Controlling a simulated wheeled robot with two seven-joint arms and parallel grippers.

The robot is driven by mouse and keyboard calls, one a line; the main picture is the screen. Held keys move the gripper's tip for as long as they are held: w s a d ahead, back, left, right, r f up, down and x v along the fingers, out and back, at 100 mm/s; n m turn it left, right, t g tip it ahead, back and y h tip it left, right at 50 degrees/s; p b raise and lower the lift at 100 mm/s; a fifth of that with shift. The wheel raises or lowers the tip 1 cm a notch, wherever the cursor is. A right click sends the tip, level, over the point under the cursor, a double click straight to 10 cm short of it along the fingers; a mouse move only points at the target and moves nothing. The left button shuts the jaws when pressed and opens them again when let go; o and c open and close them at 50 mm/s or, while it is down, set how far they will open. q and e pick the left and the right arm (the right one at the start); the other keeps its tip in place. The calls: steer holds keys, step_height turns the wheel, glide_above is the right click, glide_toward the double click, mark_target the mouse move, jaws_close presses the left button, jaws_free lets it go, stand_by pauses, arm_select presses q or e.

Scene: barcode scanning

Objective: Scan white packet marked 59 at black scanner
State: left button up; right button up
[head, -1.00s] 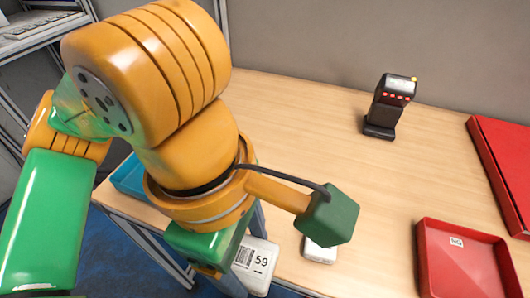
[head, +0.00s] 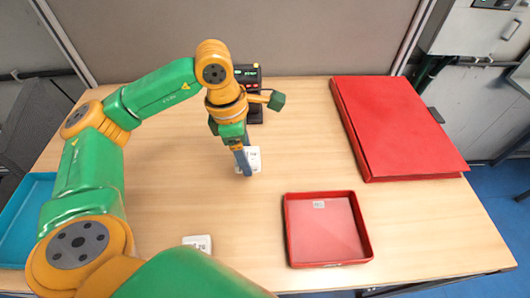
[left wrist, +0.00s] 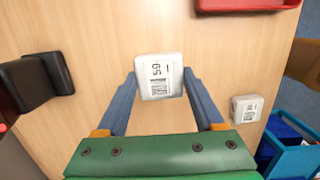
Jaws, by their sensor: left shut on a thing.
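The white packet marked 59 (left wrist: 158,88) is between the two blue-grey fingers of my left gripper (left wrist: 160,90) in the left wrist view. Its barcode and number face that camera. In the head view the left gripper (head: 243,164) is shut on the packet (head: 254,158) above the middle of the table, in front of the scanner. The black scanner (head: 249,74) stands at the back of the table, partly hidden by my left wrist. It also shows at the left of the left wrist view (left wrist: 28,82). My right gripper is not in view.
Another white packet (head: 198,243) lies near the table's front edge. A red tray (head: 327,260) sits front right, and a large red box (head: 400,125) lies behind it. A blue bin (head: 18,225) is at the left edge. The table between packet and red tray is clear.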

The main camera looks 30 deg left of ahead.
arm_select(q)
steer(key=w+f, duration=0.1)
steer(key=w+a+f+b, duration=0.2)
steer(key=f, duration=0.1)
steer(key=shift+a, duration=0.15)
steer(key=shift+w+a+f+b, duration=0.25)
steer(key=shift+w+f+b, duration=0.05)
steer(key=shift+f+b, duration=0.15)
stand_by(0.7)
